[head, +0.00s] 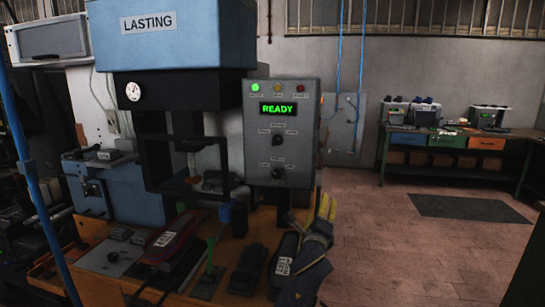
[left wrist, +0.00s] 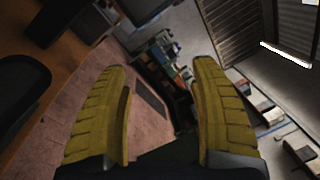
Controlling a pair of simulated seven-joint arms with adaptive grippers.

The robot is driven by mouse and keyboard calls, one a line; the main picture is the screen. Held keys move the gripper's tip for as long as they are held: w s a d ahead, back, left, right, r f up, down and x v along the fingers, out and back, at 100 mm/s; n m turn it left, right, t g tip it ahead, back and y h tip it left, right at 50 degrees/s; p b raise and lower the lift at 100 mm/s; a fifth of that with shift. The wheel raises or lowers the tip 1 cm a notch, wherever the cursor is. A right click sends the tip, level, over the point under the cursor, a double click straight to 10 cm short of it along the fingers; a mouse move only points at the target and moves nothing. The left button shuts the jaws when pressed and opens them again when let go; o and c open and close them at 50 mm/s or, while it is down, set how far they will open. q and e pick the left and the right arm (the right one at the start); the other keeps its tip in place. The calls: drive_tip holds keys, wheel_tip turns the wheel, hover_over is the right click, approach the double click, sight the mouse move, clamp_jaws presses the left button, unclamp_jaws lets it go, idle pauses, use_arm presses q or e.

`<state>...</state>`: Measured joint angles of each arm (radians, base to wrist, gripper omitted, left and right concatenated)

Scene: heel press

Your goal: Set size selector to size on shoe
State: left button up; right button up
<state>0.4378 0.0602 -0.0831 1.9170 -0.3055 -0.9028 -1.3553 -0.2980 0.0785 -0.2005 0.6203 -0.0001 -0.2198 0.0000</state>
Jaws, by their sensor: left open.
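A grey control panel (head: 298,88) on the blue lasting press (head: 182,38) carries a green READY display (head: 278,109). Below it are an upper dark knob (head: 278,138) and a lower dark knob (head: 278,172); their markings are too small to read. A dark red shoe-shaped piece (head: 168,236) with a pale label lies at the left of the bench, its label unreadable. A dark piece (head: 284,262) with a white label lies at the right. My left gripper (head: 327,207) is below and right of the panel, apart from the knobs. It is open and empty in the left wrist view (left wrist: 160,68).
The wooden bench (head: 205,214) holds a green-handled tool (head: 210,258) and dark blocks near the front. A green workbench (head: 455,140) with bins stands at the back right. A dark mat (head: 470,207) lies on the open floor.

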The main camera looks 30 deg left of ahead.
sight(276, 141)
use_arm(q)
drive_tip(key=s+a+r+n+g+y, duration=0.1)
drive_tip(key=s+a+r+y, duration=0.35)
drive_tip(key=r, duration=0.25)
drive_tip(key=s+a+r+y, duration=0.3)
drive_tip(key=s+a+r, duration=0.1)
drive_tip(key=a+r, duration=0.25)
drive_tip(key=shift+h, duration=0.25)
drive_tip(key=x, duration=1.6)
drive_tip(key=shift+w+r, duration=0.25)
drive_tip(key=shift+w, duration=0.05)
drive_tip(key=shift+c, duration=0.4)
drive_tip(key=c, duration=1.1)
